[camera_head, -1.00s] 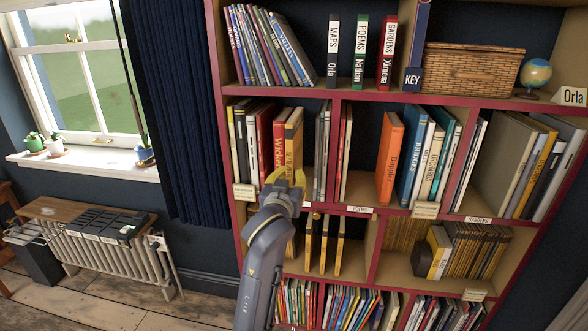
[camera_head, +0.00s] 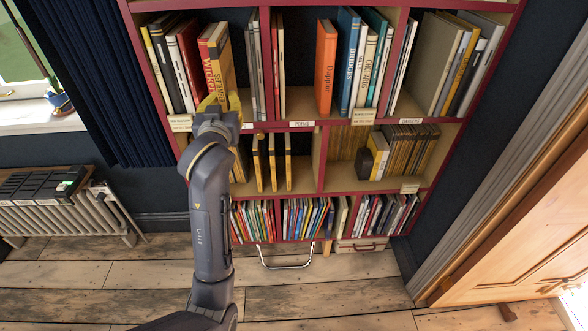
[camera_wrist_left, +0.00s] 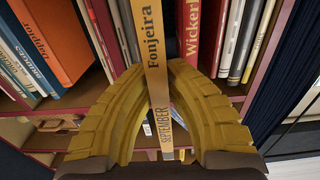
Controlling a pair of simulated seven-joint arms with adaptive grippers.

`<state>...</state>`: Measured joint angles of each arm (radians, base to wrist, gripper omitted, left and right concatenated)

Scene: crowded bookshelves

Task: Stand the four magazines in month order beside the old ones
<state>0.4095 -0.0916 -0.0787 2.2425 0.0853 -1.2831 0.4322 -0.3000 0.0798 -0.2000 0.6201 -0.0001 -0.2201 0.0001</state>
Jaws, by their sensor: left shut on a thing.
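My right gripper is not in view.
The shelf divider (camera_head: 319,158) separates the two lower compartments. A wooden door (camera_head: 530,240) is at the right.

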